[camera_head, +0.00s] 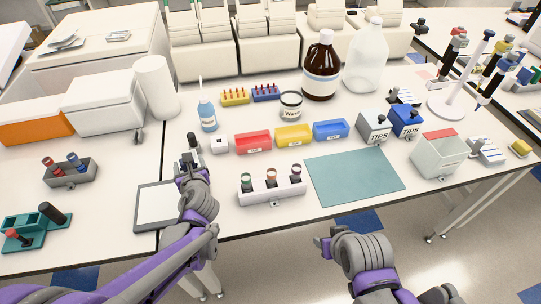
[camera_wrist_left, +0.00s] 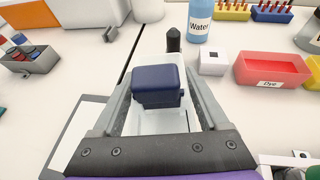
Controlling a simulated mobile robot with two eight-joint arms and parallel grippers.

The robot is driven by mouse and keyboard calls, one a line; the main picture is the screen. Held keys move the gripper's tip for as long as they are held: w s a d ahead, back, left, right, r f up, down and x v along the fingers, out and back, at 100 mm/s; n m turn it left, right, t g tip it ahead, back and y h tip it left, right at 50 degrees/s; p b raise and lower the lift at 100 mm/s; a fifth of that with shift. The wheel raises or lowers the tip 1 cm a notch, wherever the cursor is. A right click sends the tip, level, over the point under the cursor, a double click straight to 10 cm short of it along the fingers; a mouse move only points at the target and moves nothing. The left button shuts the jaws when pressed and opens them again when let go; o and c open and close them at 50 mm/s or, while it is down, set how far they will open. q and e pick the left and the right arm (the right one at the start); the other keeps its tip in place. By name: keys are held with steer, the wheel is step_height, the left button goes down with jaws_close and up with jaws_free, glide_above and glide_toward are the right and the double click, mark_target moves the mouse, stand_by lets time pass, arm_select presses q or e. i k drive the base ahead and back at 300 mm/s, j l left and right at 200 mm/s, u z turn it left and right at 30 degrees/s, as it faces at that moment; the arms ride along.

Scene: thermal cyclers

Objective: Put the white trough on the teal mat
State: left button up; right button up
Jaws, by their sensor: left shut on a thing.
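The teal mat (camera_head: 354,177) lies flat and bare near the front edge of the bench. My left gripper (camera_head: 191,163) is well to its left, near the pale pad. In the left wrist view my left gripper (camera_wrist_left: 158,95) is shut on the white trough (camera_wrist_left: 160,121), whose pale walls show between and beside the fingers. A dark blue block (camera_wrist_left: 158,80) covers part of it. I cannot tell whether the trough touches the bench. My right gripper (camera_head: 322,243) is in front of the bench edge, below the mat; its jaw opening does not show clearly.
A white tube rack (camera_head: 272,197) stands between my left gripper and the mat. Red (camera_head: 253,143), yellow (camera_head: 294,136) and blue (camera_head: 331,130) troughs line up behind. A small white box (camera_head: 219,144) and water bottle (camera_head: 207,114) stand near the gripper. A pale bin (camera_head: 438,157) is right of the mat.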

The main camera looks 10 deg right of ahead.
mark_target(354, 174)
steer(key=k+z, duration=0.1)
steer(key=k, duration=0.5)
steer(key=l+z, duration=0.1)
steer(key=z, duration=1.05)
steer(key=i+l+z, duration=0.1)
steer(key=i+l, duration=0.15)
steer(key=i+l+z, duration=0.1)
steer(key=i+l, duration=0.15)
steer(key=i, duration=0.25)
